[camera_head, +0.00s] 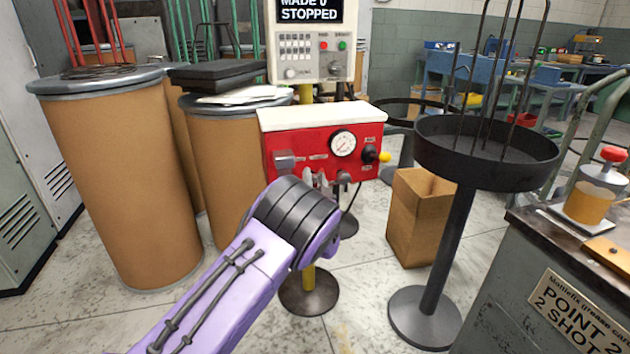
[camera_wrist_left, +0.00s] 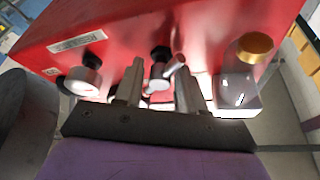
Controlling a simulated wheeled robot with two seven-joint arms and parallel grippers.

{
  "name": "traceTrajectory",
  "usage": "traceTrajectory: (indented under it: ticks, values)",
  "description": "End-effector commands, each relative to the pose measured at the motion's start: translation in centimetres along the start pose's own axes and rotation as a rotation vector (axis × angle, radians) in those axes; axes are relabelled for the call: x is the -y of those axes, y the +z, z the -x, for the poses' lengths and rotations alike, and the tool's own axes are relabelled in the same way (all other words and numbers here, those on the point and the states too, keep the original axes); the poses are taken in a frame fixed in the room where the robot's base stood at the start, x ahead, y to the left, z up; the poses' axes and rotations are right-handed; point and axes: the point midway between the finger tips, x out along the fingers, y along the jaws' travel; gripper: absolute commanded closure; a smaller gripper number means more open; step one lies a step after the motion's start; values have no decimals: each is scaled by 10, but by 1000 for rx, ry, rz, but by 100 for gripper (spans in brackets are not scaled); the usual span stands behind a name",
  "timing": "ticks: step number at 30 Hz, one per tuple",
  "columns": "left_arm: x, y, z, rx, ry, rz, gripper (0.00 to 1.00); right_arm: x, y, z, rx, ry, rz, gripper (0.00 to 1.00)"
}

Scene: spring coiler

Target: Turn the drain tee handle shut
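The red control box (camera_head: 320,145) stands on a yellow post, with a round gauge (camera_head: 342,144) on its front. My left arm reaches up to the box, and my left gripper (camera_head: 318,181) is at its lower front edge. In the left wrist view a small metal tee-shaped handle (camera_wrist_left: 166,70) hangs from a dark fitting on the red box. The two fingers of my left gripper (camera_wrist_left: 158,82) are spread, one on each side of this handle. I cannot tell whether either finger touches it. My right gripper is not in view.
In the left wrist view a silver fitting (camera_wrist_left: 84,75) and a brass-capped part (camera_wrist_left: 254,48) flank the fingers. Brown drums (camera_head: 120,180) stand at the left.

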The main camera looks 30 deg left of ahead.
Motion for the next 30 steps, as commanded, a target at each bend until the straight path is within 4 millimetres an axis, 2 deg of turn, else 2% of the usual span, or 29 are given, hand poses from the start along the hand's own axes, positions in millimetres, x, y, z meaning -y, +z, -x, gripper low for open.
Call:
traceTrajectory:
  ticks: [1, 3, 17, 30]
  values:
    - [0, 0, 0, 0, 0, 0, 79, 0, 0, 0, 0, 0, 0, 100]
    - [0, 0, 0, 0, 0, 0, 100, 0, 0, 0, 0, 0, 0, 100]
    - [0, 2, 1, 1, -30, 71, 100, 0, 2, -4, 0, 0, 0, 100]
    - [0, 2, 1, 2, -171, 409, 100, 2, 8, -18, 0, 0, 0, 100]
